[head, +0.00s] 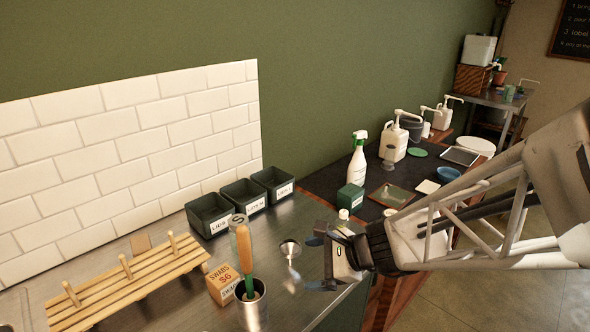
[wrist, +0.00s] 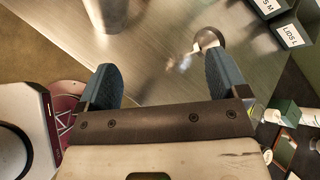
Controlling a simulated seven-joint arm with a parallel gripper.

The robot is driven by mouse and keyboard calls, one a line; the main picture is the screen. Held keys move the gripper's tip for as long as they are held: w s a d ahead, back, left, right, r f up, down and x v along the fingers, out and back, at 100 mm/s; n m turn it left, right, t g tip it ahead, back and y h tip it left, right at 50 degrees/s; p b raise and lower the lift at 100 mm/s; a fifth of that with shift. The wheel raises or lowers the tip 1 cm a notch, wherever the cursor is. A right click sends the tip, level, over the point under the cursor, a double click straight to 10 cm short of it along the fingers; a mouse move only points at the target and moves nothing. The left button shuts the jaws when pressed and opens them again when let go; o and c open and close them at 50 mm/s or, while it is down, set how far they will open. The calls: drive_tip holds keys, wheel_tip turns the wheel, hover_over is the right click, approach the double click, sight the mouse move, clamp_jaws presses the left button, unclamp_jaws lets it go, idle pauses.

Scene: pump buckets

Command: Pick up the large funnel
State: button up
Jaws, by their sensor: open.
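I cannot clearly make out a large funnel. A small round metallic piece (head: 290,248) with a pale, blurred part below it lies on the steel counter; it also shows in the wrist view (wrist: 207,39), above the right finger. Whether it is a funnel or a ladle, I cannot tell. A small grey piece (head: 389,162) on the dark mat is too small to name. My gripper (head: 317,236) is over the counter's right part, just right of the metallic piece. In the wrist view my gripper (wrist: 163,70) is open, with bare counter between its blue fingers.
Green lid bins (head: 210,216) stand by the tiled wall. A metal cup (head: 252,308) with a wooden-handled tool, a swabs box (head: 222,284) and a wooden peg rack (head: 125,282) are left. A spray bottle (head: 357,160) and pump jugs (head: 394,141) stand beyond my arm.

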sight(298, 251)
drive_tip(key=w+f+m+t, duration=0.1)
drive_tip(key=w+f+m, duration=0.1)
drive_tip(key=m, duration=0.1)
drive_tip(key=w+f+m+t, duration=0.1)
drive_tip(key=w+m+t, duration=0.1)
drive_tip(key=w+m, duration=0.1)
drive_tip(key=w+f+m+t, duration=0.1)
drive_tip(key=w+f+m, duration=0.1)
drive_tip(key=w+m, duration=0.1)
drive_tip(key=shift+w+d+f, duration=0.1)
drive_tip(key=shift+w+f, duration=0.05)
drive_tip(key=shift+f, duration=0.15)
drive_tip(key=shift+x, duration=1.3)
drive_tip(key=shift+x, duration=2.6)
drive_tip(key=shift+r, duration=0.15)
drive_tip(key=c, duration=1)
